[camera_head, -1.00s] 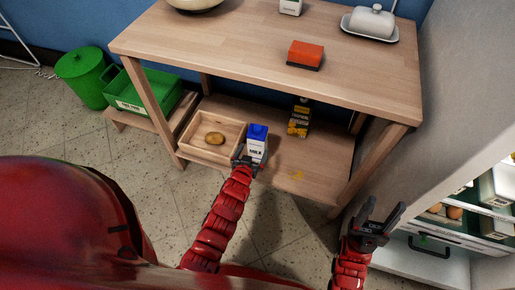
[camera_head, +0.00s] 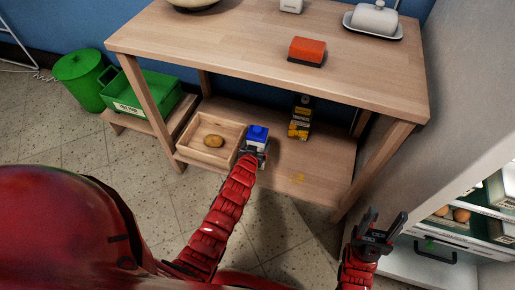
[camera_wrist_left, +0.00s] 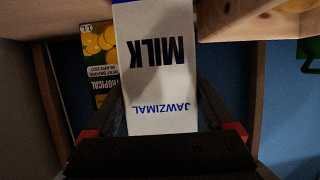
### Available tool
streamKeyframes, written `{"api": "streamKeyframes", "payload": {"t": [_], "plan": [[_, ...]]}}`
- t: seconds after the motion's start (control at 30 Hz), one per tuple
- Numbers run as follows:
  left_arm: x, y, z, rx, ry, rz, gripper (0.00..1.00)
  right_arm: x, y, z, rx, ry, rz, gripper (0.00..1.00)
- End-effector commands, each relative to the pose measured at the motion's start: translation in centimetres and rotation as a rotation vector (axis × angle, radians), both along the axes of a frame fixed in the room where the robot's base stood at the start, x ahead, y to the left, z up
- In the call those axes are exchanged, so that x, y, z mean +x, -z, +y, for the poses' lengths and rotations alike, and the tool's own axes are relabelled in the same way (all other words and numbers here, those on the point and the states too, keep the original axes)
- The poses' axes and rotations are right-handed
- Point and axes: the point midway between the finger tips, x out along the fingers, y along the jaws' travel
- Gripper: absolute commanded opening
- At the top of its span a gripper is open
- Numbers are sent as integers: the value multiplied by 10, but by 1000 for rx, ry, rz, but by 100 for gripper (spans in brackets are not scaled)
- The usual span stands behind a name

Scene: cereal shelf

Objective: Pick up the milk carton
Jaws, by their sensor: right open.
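The milk carton (camera_head: 258,133) is white with a blue top and stands on the lower shelf. In the left wrist view its white face (camera_wrist_left: 158,75) with "MILK" lettering appears upside down. My left gripper (camera_head: 253,154) is at the carton's front and hides most of it in the head view. In the left wrist view, its fingers (camera_wrist_left: 160,95) lie on both sides of the carton, close to its edges. Whether they press on it cannot be told. My right gripper (camera_head: 381,223) is open and empty at the right, away from the carton.
A wooden tray (camera_head: 183,148) with a potato-like item (camera_head: 213,141) is left of the carton. A dark and yellow carton (camera_head: 301,118) stands to its right, further back. The tabletop (camera_head: 240,50) overhangs the shelf. An open fridge (camera_head: 450,225) is at the right.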

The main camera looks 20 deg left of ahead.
Motion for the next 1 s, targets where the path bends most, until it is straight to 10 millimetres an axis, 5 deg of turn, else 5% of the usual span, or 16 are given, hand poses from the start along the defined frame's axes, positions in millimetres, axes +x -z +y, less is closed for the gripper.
{"api": "streamKeyframes", "payload": {"t": [0.07,0.4,0.77,1.0], "plan": [[0,0,0,0,0,0,62,0,0,0,0,0,0,52],[0,0,0,1,0,0,1,0,0,0,0,0,0,52],[0,-2,0,1,0,-1,0,0,-1,0,1,0,0,52],[1,-20,0,1,1,-6,0,2,-10,0,11,-1,9,52]]}}
